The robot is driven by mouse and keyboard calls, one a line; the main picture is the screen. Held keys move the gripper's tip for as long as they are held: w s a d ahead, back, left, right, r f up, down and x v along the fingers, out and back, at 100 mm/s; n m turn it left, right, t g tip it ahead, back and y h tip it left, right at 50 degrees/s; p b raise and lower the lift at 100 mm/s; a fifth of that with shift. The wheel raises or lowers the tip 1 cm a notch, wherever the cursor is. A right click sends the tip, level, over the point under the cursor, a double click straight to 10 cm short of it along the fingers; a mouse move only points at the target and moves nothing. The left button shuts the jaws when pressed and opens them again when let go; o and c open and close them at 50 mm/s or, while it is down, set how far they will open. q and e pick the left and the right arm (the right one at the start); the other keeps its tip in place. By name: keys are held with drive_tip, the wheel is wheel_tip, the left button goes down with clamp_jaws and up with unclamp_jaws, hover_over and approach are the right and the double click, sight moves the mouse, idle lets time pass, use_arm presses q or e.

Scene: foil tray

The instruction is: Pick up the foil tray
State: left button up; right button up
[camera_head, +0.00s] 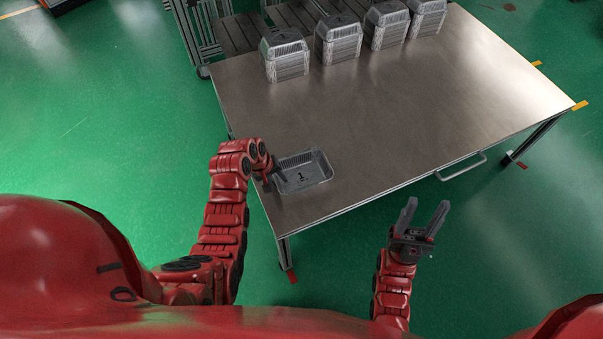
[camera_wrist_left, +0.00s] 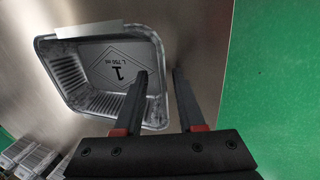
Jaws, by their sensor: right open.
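The foil tray (camera_head: 318,158) is a shallow silver rectangle lying on the metal table near its front left corner, with a "1" printed on its floor. My left gripper (camera_head: 275,175) is at the tray's left side. In the left wrist view, the tray (camera_wrist_left: 70,75) lies beneath the left gripper (camera_wrist_left: 161,72). Its fingers are apart, one over the tray's inside and the other outside the rim, with the tray's wall between them. My right gripper (camera_head: 427,207) is open and empty, in front of the table's front edge.
The metal table (camera_head: 420,110) is bare across its middle and right. Several stacks of foil trays (camera_head: 338,40) stand along its back edge. A handle (camera_head: 462,167) sticks out from the front edge. A slatted rack (camera_head: 235,35) stands behind the table.

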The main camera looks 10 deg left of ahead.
use_arm(q)
drive_tip(key=shift+f, duration=0.15)
drive_tip(key=shift+c, duration=0.3)
clamp_jaws()
